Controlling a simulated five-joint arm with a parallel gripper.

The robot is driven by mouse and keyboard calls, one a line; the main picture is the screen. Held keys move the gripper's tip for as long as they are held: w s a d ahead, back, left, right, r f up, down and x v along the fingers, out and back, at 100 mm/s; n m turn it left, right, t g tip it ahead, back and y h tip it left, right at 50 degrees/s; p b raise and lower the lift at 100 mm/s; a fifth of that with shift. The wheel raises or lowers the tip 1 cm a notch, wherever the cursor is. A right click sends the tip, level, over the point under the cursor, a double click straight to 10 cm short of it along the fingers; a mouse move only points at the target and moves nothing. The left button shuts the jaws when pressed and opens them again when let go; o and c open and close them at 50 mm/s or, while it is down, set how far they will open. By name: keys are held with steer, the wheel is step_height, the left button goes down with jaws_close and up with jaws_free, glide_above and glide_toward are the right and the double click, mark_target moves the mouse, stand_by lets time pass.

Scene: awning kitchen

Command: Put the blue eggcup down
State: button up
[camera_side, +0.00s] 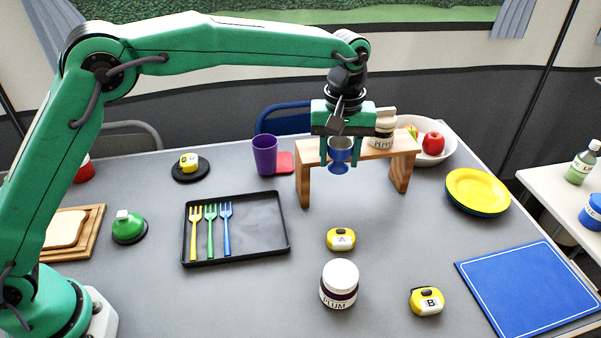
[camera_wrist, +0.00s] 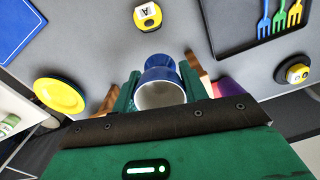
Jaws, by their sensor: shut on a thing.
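The blue eggcup (camera_side: 339,156) is held upright between the fingers of my gripper (camera_side: 340,150). In the side view it hangs in front of the small wooden bench (camera_side: 305,180), with its foot clear above the grey table. In the wrist view the eggcup (camera_wrist: 160,86) shows its pale inside, with a finger of my gripper (camera_wrist: 158,92) on each side. My gripper is shut on it. Part of the bench top is hidden behind the gripper and eggcup.
A jar (camera_side: 381,135) stands on the bench, and a white fruit bowl (camera_side: 440,150) is behind it. A purple cup (camera_side: 265,155) is left of the bench. Yellow tape measure A (camera_side: 341,239), a plum jar (camera_side: 339,284) and a black tray (camera_side: 260,235) are in front.

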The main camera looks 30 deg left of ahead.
steer(key=a+n, duration=0.3)
steer(key=a, duration=1)
steer(key=n, duration=0.9)
glide_above(134, 183)
step_height(134, 183, down, 13)
steer(key=shift+a+f, duration=0.15)
steer(key=shift+f, duration=0.1)
steer(key=shift+f, duration=1.9)
